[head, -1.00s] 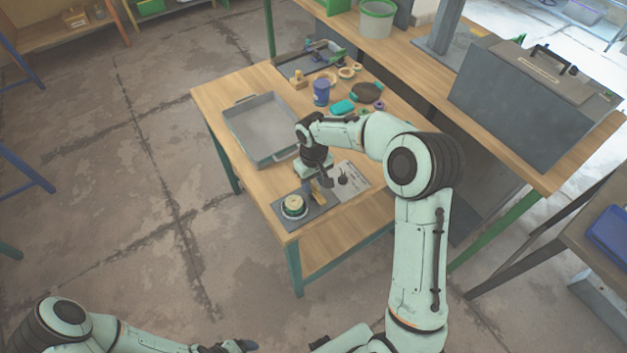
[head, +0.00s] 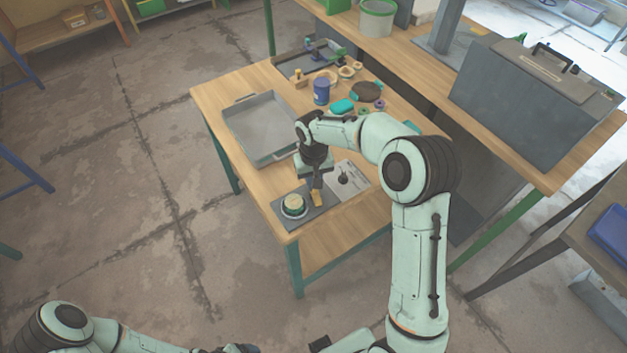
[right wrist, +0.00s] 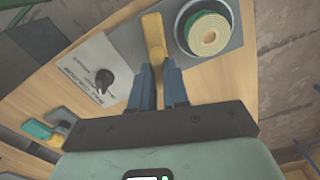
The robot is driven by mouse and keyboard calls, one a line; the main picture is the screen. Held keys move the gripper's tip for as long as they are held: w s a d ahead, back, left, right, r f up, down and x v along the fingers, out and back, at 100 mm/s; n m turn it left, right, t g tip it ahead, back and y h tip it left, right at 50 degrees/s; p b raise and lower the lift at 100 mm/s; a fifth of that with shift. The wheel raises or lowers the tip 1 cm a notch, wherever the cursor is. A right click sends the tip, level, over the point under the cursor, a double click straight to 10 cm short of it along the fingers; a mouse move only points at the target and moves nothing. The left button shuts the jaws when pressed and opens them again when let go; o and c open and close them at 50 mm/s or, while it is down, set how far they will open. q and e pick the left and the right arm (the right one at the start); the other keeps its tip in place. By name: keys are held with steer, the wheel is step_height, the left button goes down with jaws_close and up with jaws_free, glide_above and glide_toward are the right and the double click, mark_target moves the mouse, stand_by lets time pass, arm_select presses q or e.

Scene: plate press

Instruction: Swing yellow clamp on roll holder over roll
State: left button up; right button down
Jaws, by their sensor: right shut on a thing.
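The roll (head: 294,204), green with a pale top, sits in a round seat on the dark grey plate of the roll holder (head: 312,221). The yellow clamp (head: 318,199) is beside the roll, not over it. My right gripper (head: 317,186) is shut on the clamp. In the right wrist view, the clamp (right wrist: 154,36) shows between the fingertips of my right gripper (right wrist: 159,70), with the roll (right wrist: 208,34) to its right; its held end is hidden. My left gripper (head: 236,348) is at the bottom edge, partly cut off and away from the table.
A white printed panel with a black knob (head: 343,179) lies beside the holder. A grey tray (head: 232,130), a blue cup (head: 321,91) and several small parts stand farther back on the table (head: 207,97). The table edge is close to the roll.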

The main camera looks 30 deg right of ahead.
steer(key=m, duration=0.3)
steer(key=shift+m+b, duration=0.3)
steer(key=shift+m, duration=0.1)
steer(key=m, duration=0.3)
steer(key=shift+m, duration=0.3)
steer(key=m, duration=0.3)
steer(key=shift+m, duration=0.3)
arm_select(q)
steer(key=shift+s+f, duration=0.35)
steer(key=shift+f, duration=0.1)
arm_select(e)
steer(key=shift+m, duration=2)
steer(key=c, duration=1.1)
jaws_free()
arm_select(q)
steer(key=shift+w+r+p, duration=0.75)
steer(key=shift+r, duration=0.15)
arm_select(e)
step_height(320, 180, up, 14)
steer(key=shift+f, duration=0.25)
